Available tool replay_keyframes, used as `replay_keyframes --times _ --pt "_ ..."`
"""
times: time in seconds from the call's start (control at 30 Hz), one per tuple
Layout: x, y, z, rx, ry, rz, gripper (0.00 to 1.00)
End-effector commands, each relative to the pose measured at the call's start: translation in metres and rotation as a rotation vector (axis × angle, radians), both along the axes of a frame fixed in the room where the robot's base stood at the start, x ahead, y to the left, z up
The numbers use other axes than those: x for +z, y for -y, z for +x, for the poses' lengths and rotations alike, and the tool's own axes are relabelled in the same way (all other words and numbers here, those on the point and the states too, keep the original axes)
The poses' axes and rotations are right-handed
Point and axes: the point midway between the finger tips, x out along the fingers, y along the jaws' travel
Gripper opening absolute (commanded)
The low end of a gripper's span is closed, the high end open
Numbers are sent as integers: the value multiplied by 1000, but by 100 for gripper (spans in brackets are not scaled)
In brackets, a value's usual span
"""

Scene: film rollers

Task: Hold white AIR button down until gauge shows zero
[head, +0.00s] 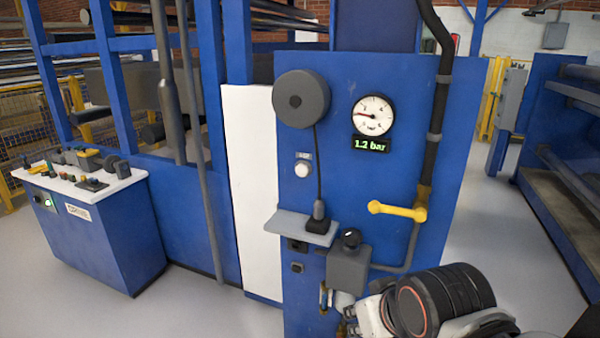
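The white button (302,169) sits on the front of the blue panel (350,80), with a small label above it too small to read. It looks unpressed, and nothing touches it. The round gauge (373,115) is up and to the right of the button. Its red needle points left, and the green display (370,145) below reads 1.2 bar. Part of my arm, dark and white with an orange ring, shows at the bottom right, below and right of the button. I cannot make out my gripper's fingers.
A grey reel (301,98) hangs a cable to a plug on a grey shelf (300,227) below the button. A yellow lever (398,210) and a grey regulator (348,268) stick out nearby. A control desk (90,225) stands left. Open floor lies right.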

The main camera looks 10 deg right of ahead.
Motion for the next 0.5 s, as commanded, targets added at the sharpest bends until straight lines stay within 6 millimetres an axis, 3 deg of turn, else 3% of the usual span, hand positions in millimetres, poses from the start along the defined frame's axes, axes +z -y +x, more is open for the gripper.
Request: replay_keyframes --times 0.07,0.5 --pt "0 0 0 0 0 0 0" --pt "0 0 0 0 0 0 0"
